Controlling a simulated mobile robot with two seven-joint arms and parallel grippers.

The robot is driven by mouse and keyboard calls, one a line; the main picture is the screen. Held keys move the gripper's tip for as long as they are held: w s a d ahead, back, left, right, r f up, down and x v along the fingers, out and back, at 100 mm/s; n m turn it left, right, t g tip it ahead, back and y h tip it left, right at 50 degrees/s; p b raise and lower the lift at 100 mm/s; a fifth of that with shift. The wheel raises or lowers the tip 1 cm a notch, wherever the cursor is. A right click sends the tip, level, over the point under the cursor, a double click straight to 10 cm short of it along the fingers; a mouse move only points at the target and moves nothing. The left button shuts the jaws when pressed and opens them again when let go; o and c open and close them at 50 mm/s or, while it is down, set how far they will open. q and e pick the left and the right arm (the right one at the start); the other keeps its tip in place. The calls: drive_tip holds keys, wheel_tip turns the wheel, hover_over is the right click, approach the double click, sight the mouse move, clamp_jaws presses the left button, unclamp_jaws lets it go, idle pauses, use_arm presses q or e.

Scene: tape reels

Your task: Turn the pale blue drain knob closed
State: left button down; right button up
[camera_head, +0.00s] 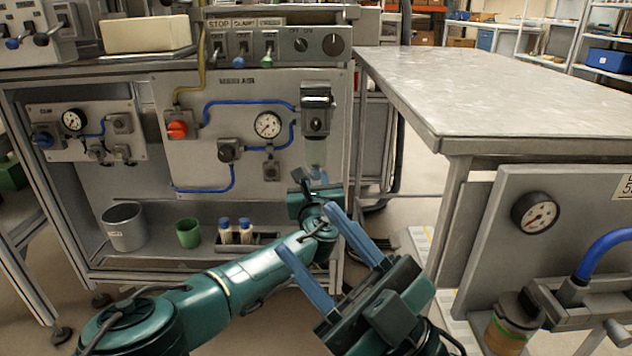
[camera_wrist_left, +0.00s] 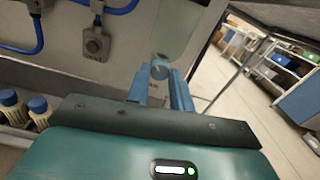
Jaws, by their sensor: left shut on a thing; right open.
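The pale blue drain knob (camera_wrist_left: 160,67) sits at the bottom of a clear bowl (camera_head: 314,152) under the dark filter unit (camera_head: 316,112) on the air panel. In the left wrist view it is between the blue fingertips of my left gripper (camera_wrist_left: 161,82), which is shut on it. In the head view my left gripper (camera_head: 314,182) is just under the bowl and hides most of the knob. My right gripper (camera_head: 308,229) is open and empty in the foreground, its two blue fingers spread apart. Which way the knob is turned cannot be told.
The panel carries a red-orange valve knob (camera_head: 177,130), a gauge (camera_head: 267,125) and blue tubing. A grey bucket (camera_head: 125,228), a green cup (camera_head: 188,233) and blue-capped bottles (camera_head: 235,232) stand on the shelf below. A metal table (camera_head: 500,95) and a second gauge panel (camera_head: 480,235) are at right.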

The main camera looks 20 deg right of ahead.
use_arm(q)
drive_tip(key=c, duration=1.2)
unclamp_jaws()
drive_tip(key=shift+c, duration=0.2)
use_arm(e)
drive_tip(key=shift+r, duration=0.1)
use_arm(q)
drive_tip(key=shift+s+p, duration=0.2)
drive_tip(key=shift+p, duration=0.15)
drive_tip(key=p+v, duration=0.2)
drive_tip(key=p, duration=0.1)
drive_tip(key=shift+s+a+r, duration=0.15)
drive_tip(key=shift+s+r, duration=0.05)
drive_tip(key=shift+s, duration=0.1)
drive_tip(key=p, duration=0.5)
approach(315, 174)
drive_tip(key=v, duration=0.5)
drive_tip(key=shift+s+f, duration=0.25)
drive_tip(key=shift+s, duration=0.05)
use_arm(e)
wheel_tip(315, 174, down, 8)
drive_tip(key=m+g+h, duration=0.2)
drive_tip(key=m+h, duration=0.5)
drive_tip(key=h, duration=0.1)
drive_tip(key=shift+s+a+m, duration=0.15)
drive_tip(key=shift+a+m, duration=0.05)
drive_tip(key=shift+m, duration=0.1)
